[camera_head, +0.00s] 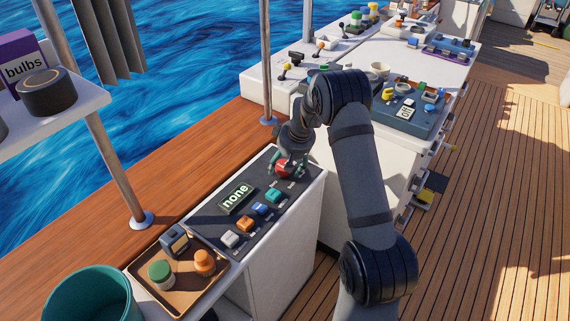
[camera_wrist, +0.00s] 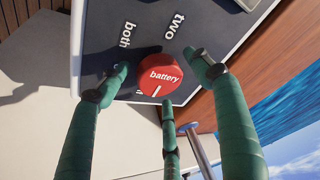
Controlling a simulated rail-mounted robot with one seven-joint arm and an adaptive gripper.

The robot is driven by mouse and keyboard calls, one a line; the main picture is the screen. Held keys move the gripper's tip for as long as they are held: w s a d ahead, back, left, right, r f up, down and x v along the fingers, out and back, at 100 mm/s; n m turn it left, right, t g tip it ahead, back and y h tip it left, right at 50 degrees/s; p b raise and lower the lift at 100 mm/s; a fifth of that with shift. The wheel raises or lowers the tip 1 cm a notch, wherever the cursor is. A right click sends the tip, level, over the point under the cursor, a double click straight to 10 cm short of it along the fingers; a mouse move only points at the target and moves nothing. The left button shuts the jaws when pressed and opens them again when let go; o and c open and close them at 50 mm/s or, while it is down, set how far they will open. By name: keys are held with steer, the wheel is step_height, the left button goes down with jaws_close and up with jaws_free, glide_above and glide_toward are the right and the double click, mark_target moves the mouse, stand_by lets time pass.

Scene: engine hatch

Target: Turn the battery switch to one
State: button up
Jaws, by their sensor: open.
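The battery switch is a round red knob (camera_wrist: 160,70) lettered "battery", with a white line pointing down in the wrist view. Around it on the dark panel (camera_wrist: 150,12) are the labels "two" and "both"; another label below the knob is mostly hidden. In the head view the red knob (camera_head: 282,168) shows partly behind my gripper (camera_head: 289,160). In the wrist view my gripper (camera_wrist: 161,78) has its green fingers open around the knob; I cannot tell whether they touch it. A small display (camera_head: 236,198) on the panel reads "none".
Teal, blue, orange and white switches (camera_head: 245,223) run along the same panel. A tray (camera_head: 150,268) with a green-topped jar and an orange item lies at its near end. A blue panel (camera_head: 425,125) with an "off" display stands beyond my arm.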

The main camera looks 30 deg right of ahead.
steer(key=c, duration=0.4)
steer(key=c, duration=0.7)
steer(key=shift+r, duration=0.1)
